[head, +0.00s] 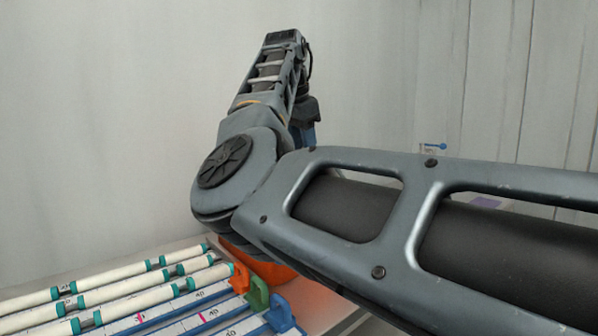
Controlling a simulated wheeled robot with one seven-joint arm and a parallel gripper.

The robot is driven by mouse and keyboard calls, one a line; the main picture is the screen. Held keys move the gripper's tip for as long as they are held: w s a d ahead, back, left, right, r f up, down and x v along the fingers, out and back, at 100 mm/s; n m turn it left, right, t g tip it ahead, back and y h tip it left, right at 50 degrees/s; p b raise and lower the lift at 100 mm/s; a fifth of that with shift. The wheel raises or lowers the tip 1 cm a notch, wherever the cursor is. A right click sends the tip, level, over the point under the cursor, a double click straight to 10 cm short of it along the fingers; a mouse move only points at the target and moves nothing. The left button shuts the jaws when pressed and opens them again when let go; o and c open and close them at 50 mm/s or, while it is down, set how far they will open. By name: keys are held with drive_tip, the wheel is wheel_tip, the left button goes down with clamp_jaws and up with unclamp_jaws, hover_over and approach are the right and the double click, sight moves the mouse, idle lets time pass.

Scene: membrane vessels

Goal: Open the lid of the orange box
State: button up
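An orange object (262,270), which looks like the orange box, sits low in the head view on a pale surface. My arm's elbow and forearm cover most of it. Only a rounded lower part shows, so I cannot tell where its lid is or whether it is open or shut. My arm comes in from the right, bends at the elbow and rises to the top middle. Its far end turns down behind the arm, and my gripper is hidden there.
Several long white tubes with teal bands (110,288) lie at the lower left. Beside them are blue-and-white marked racks (190,310) with orange, green and blue end pieces (257,293). A pale wall (110,110) stands behind; panels (500,80) are at the right.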

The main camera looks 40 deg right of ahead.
drive_tip(key=shift+x, duration=3.85)
clamp_jaws()
